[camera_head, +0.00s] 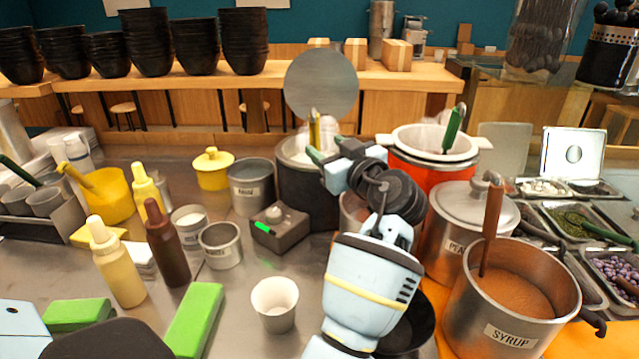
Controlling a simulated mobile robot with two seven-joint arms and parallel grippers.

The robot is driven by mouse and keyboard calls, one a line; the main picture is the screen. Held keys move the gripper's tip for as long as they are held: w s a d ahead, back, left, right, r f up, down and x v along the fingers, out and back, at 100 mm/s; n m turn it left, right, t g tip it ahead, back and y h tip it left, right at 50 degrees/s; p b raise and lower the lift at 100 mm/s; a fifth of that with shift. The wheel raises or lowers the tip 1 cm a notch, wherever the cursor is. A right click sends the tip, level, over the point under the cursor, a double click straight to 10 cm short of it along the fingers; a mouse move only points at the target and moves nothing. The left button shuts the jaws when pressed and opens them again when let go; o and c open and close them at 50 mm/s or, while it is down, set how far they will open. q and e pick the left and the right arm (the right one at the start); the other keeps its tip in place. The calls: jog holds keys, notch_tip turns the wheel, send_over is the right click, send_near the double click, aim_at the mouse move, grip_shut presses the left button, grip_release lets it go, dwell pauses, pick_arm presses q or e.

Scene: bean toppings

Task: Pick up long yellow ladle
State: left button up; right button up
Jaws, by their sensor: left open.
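A long yellow handle (315,130), which looks like the long yellow ladle, stands upright in a dark pot (300,195) near the middle of the head view. Its lower end is hidden inside the pot. My left gripper (323,166) is at the right front of this pot, with its light-blue body turned toward the handle. It is open and holds nothing that I can see. The fingers are close to the handle, but I cannot tell whether they touch it. My right gripper is not in view.
A white-rimmed orange pot (404,168) with a green handle stands right of my gripper. A lidded steel pot (437,247) and a syrup pot (515,332) are nearer. A white cup (275,304), sauce bottles and a yellow pot (110,196) stand left.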

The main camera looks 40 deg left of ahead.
aim_at(318, 135)
pick_arm(q)
jog(key=shift+x, duration=1.2)
jog(key=shift+w+a+r+p, duration=0.15)
jog(key=shift+r+p, duration=0.05)
jog(key=shift+p, duration=0.15)
jog(key=x, duration=0.2)
jog(key=p+x, duration=0.1)
jog(key=x, duration=0.1)
jog(key=shift+w+r, duration=0.1)
jog(key=shift+w, duration=0.25)
jog(key=shift+a, duration=0.1)
jog(key=shift+c, duration=0.3)
jog(key=c, duration=1)
grip_shut()
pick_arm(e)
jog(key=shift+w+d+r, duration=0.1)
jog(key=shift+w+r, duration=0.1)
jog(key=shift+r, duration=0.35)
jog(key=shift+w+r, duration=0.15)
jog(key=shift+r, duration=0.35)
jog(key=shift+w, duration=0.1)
